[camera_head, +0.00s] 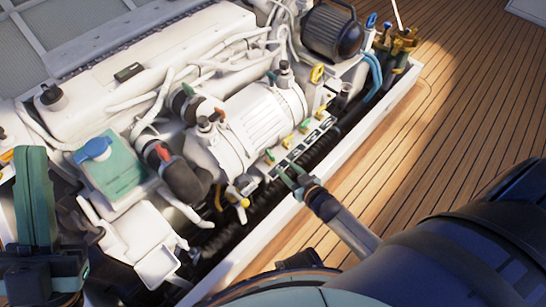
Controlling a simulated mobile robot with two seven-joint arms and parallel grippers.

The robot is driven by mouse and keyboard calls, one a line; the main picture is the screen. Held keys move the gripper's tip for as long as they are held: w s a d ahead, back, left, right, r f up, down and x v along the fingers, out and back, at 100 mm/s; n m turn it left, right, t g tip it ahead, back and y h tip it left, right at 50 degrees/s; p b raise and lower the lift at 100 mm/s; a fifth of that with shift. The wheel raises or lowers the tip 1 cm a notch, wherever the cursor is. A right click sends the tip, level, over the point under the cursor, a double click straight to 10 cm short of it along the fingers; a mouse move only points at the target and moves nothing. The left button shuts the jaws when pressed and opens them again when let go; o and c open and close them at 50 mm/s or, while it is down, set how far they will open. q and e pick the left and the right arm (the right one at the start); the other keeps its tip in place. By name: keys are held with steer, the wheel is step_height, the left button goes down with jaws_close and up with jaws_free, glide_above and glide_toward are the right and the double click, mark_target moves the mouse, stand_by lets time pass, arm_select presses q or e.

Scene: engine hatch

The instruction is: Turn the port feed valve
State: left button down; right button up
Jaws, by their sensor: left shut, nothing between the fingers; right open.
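A row of small valve levers stands on a pale manifold along the engine's near right side. They include a green-tipped lever (270,157) at the near end and several yellow or green ones (304,127) further along. I cannot tell which is the port feed valve. My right gripper (289,175) is open, with its green fingers just below the near end of this row; whether they touch anything is unclear. My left gripper (33,160) is shut and empty at the left edge, beside the teal box and away from the levers.
The white engine (250,120) fills the hatch. A teal box with a blue cap (93,149) and dark hoses (185,180) lie left of the levers. A white hatch edge (345,167) borders clear wooden deck (470,110). Yellow fittings (405,40) stand at the far corner.

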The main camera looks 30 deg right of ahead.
mark_target(271, 154)
steer(key=b+x, duration=0.5)
steer(key=x, duration=0.4)
steer(key=shift+w+f, duration=0.2)
steer(key=shift+w, duration=0.05)
steer(key=shift+w+f, duration=0.1)
steer(key=shift+w, duration=0.4)
arm_select(q)
step_height(271, 154, down, 7)
steer(key=shift+w+d+r, duration=0.15)
steer(key=shift+d+r, duration=0.05)
steer(key=shift+d, duration=0.25)
steer(key=shift+m, duration=0.3)
arm_select(e)
jaws_close()
